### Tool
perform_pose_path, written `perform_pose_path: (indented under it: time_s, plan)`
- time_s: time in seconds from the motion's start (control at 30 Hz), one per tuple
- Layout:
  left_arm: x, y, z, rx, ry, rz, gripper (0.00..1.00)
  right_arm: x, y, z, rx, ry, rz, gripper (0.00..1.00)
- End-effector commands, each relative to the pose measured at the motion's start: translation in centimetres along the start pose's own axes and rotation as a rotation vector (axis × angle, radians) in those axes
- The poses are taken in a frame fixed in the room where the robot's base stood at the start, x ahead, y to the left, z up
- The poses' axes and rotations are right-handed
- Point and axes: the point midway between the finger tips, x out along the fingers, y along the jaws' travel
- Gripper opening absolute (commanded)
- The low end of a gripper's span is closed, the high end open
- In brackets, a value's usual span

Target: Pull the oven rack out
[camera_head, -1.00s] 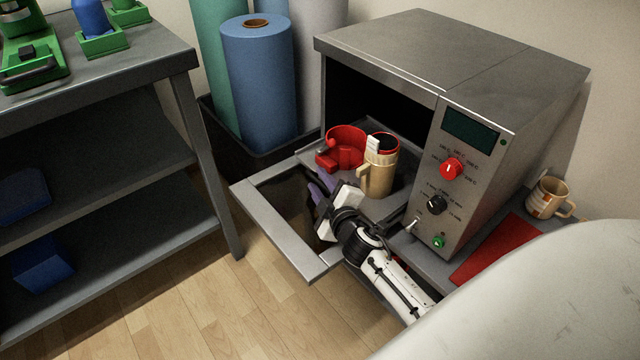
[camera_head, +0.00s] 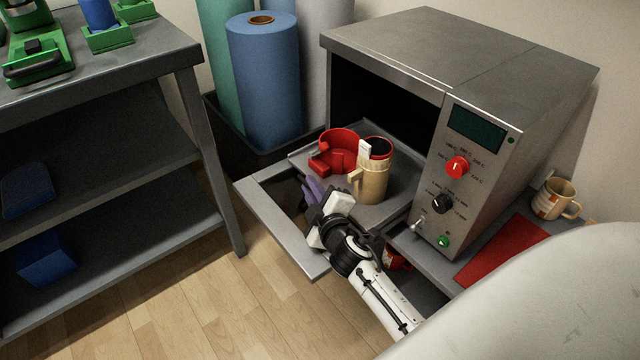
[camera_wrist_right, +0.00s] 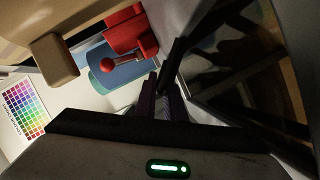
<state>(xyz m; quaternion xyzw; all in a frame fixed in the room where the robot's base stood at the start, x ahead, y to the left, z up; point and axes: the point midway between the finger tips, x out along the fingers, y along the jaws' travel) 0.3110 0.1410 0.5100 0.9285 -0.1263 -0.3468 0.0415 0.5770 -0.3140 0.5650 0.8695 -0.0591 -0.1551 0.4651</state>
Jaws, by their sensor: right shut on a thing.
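The oven rack (camera_head: 392,210) is a grey tray, partly out of the open oven (camera_head: 455,50) and above its lowered door (camera_head: 262,212). A red clamp-like holder (camera_head: 338,150) and a tan mug (camera_head: 372,182) with a dark inside stand on it. My right gripper (camera_head: 312,190), with purple fingers, is shut on the rack's front edge, left of and below the mug. The exact grip is partly hidden by the hand. In the right wrist view the fingers (camera_wrist_right: 163,98) are close together at a dark edge. My left gripper is out of view.
A grey shelf unit (camera_head: 120,65) stands at the left. Rolls (camera_head: 265,85) stand in a dark bin behind the door. The wooden floor in front is clear.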

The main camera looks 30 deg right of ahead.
Motion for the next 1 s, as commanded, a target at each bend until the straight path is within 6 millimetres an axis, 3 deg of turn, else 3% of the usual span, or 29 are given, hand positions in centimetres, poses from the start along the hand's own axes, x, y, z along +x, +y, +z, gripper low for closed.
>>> perform_pose_path:
  time_s: [0.3, 0.33, 0.43, 0.77, 1.0]
  plan:
    - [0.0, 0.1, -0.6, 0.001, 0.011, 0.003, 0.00, -0.1, -0.2, -0.2, 0.000, 0.000, -0.002, 0.00]
    - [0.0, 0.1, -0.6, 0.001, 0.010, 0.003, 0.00, -0.1, -0.2, -0.2, 0.000, 0.000, -0.002, 0.11]
    - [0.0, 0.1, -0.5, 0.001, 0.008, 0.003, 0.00, -0.1, -0.2, -0.2, 0.000, 0.000, -0.002, 0.28]
    - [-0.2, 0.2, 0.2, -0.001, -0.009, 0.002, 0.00, -0.1, 0.1, -0.3, -0.001, 0.000, 0.000, 0.28]
    - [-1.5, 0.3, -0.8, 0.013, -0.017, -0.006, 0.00, -1.0, 3.6, -2.5, -0.002, 0.004, 0.003, 0.28]
